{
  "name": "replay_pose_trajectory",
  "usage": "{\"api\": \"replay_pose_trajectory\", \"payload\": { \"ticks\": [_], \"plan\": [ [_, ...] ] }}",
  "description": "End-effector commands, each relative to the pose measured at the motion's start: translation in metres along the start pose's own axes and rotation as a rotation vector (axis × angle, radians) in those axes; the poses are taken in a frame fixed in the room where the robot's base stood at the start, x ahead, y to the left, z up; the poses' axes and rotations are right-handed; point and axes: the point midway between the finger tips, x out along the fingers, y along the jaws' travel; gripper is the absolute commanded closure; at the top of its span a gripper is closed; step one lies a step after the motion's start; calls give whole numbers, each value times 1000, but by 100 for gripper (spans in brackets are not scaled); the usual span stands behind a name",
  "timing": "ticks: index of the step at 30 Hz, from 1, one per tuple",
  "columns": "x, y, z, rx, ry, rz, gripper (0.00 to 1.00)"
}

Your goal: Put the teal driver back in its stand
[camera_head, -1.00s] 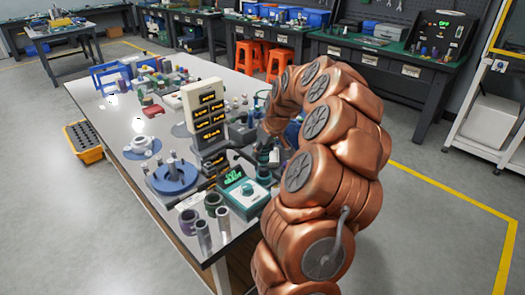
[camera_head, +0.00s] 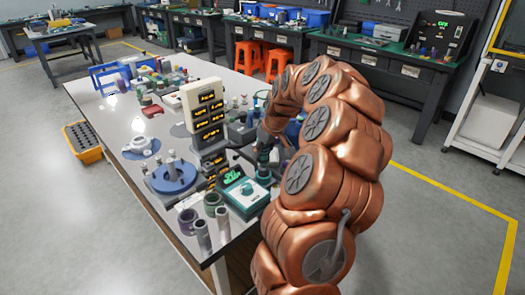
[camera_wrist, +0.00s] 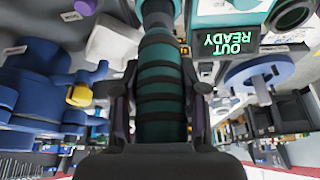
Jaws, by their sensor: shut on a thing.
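The teal driver (camera_wrist: 160,75) fills the middle of the wrist view, a teal shaft with black bands. My gripper (camera_wrist: 160,92) is shut on it, with one dark finger on each side. Its far end runs to the top edge of the wrist view. In the head view my gripper (camera_head: 264,150) is over the right side of the bench, partly hidden behind my copper arm. The driver is too small and covered there to make out well. I cannot pick out its stand with certainty in either view.
A teal box with a lit screen (camera_head: 243,191) stands close by the gripper; its screen (camera_wrist: 232,42) reads OUT READY in the wrist view. A cream display tower (camera_head: 205,115), a blue round fixture (camera_head: 173,177) and several grey cylinders crowd the bench (camera_head: 135,182).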

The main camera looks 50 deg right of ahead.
Motion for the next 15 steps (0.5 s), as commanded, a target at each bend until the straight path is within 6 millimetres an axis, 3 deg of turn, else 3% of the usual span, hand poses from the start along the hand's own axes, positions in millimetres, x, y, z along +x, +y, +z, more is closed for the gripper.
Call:
{"api": "replay_pose_trajectory", "payload": {
  "ticks": [13,14,15],
  "plan": [
    [8,0,3,0,1,1,100],
    [7,0,3,0,1,1,56],
    [7,0,3,0,1,1,51]
  ]
}}
